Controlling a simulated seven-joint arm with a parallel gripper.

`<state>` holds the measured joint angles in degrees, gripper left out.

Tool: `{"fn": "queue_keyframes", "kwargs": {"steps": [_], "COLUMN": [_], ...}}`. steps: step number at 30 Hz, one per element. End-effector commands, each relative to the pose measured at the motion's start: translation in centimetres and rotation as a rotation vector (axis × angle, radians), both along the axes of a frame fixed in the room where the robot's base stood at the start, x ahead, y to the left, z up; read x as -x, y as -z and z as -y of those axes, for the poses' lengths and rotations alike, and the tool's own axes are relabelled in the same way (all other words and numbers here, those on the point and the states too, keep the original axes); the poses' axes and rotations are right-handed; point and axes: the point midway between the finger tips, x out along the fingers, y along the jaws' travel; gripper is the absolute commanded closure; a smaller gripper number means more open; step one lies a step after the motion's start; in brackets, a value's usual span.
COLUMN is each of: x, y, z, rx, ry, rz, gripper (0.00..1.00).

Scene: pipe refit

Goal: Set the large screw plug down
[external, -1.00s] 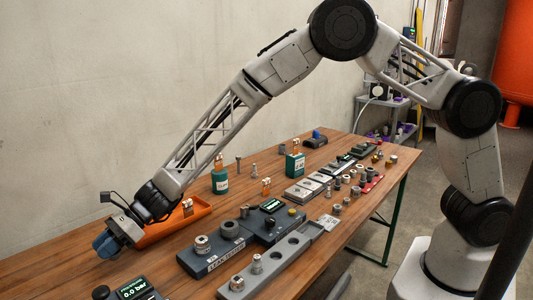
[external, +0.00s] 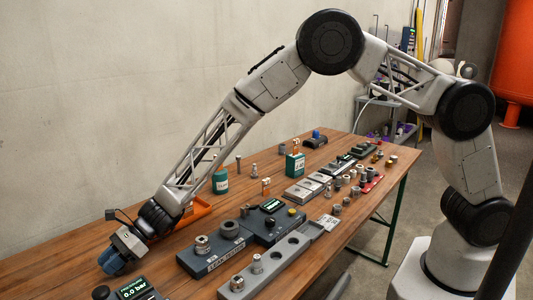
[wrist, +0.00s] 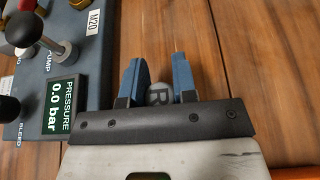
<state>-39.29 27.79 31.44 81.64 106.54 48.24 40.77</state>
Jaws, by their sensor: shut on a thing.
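My gripper (external: 115,266) is low over the left part of the wooden table in the external view. In the wrist view its two blue fingers (wrist: 160,82) are shut on a grey rounded part, the large screw plug (wrist: 158,95), which shows between them with a dark letter on it. Most of the plug is hidden by the fingers and the gripper body. In the external view the plug cannot be made out. I cannot tell whether it touches the table.
The pressure unit (wrist: 66,94), with levers and a 0.0 bar display, stands just left of the fingers in the wrist view. An orange tray (external: 196,212) lies behind my wrist. A grey holed rack (external: 290,248) and a leak-test block (external: 207,262) stand to the right.

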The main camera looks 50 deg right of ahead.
Motion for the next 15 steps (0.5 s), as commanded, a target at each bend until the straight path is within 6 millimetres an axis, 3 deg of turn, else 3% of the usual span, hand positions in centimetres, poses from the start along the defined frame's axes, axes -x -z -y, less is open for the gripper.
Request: {"fn": "queue_keyframes", "kwargs": {"steps": [13, 14, 15], "x": [0.01, 0.01, 0.01], "y": [0.41, 0.43, 0.40], "z": [0.01, 0.01, 0.00], "rx": [0.000, 0.000, 0.000], "ry": [0.000, 0.000, 0.000], "rz": [-0.001, -0.001, -0.001], "gripper": [0.96, 0.72, 0.66]}}
